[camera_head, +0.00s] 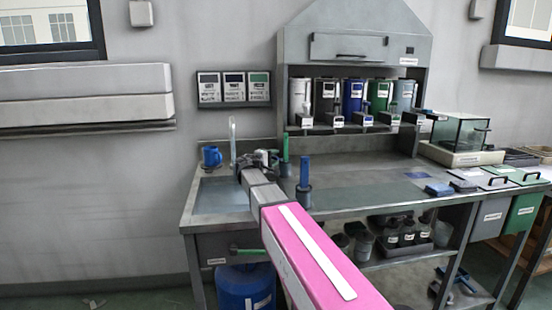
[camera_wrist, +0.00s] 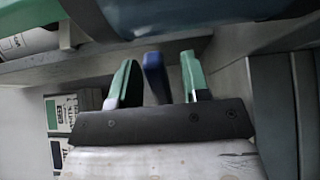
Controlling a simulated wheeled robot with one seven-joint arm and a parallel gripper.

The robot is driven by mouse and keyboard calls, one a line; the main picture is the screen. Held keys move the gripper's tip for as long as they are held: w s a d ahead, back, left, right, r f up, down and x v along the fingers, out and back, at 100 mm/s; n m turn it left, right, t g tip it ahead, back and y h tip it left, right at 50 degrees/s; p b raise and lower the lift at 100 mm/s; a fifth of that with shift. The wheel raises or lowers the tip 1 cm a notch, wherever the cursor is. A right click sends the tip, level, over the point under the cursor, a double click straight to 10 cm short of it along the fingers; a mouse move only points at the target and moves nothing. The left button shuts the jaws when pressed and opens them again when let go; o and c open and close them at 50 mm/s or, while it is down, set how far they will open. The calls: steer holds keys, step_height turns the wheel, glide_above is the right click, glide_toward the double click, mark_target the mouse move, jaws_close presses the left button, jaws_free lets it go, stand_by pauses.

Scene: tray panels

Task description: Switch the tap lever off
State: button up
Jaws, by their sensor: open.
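In the wrist view my gripper (camera_wrist: 157,75) is open, with a green-tipped finger on each side. A narrow dark blue bar (camera_wrist: 154,76) shows between the fingers, with a gap on both sides. It looks like the tap lever, but its mount is hidden behind the gripper body, and I cannot tell whether it lies fully between the fingertips. In the head view my gripper (camera_head: 262,157) is small and partly hidden by my arm, at the back right of the sink (camera_head: 222,196). The tap lever cannot be made out clearly there.
A blue mug (camera_head: 212,156) and a clear upright tube (camera_head: 232,138) stand by the sink. A green upright rod (camera_head: 285,147) and a blue upright rod (camera_head: 304,172) stand close right of my gripper. Several coloured dispensers stand under the hood (camera_head: 355,45). The middle counter (camera_head: 370,178) is clear.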

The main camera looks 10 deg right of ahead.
steer(key=shift+w+d, duration=0.45)
steer(key=shift+d, duration=0.15)
jaws_close()
steer(key=shift+s+a+m+g+h, duration=0.25)
steer(key=shift+a+m+g+h, duration=0.2)
steer(key=shift+m+g, duration=0.35)
steer(key=shift+s+a+m+g+h, duration=0.3)
steer(key=shift+m+g+h, duration=0.25)
steer(key=shift+g, duration=0.45)
steer(key=shift+s+a+m+g+h, duration=0.25)
steer(key=shift+m+g, duration=0.2)
steer(key=shift+g, duration=0.2)
steer(key=shift+s+a+m+g+h, duration=0.2)
steer(key=shift+m+g, duration=0.2)
steer(key=shift+g, duration=0.25)
jaws_free()
steer(key=shift+d, duration=0.1)
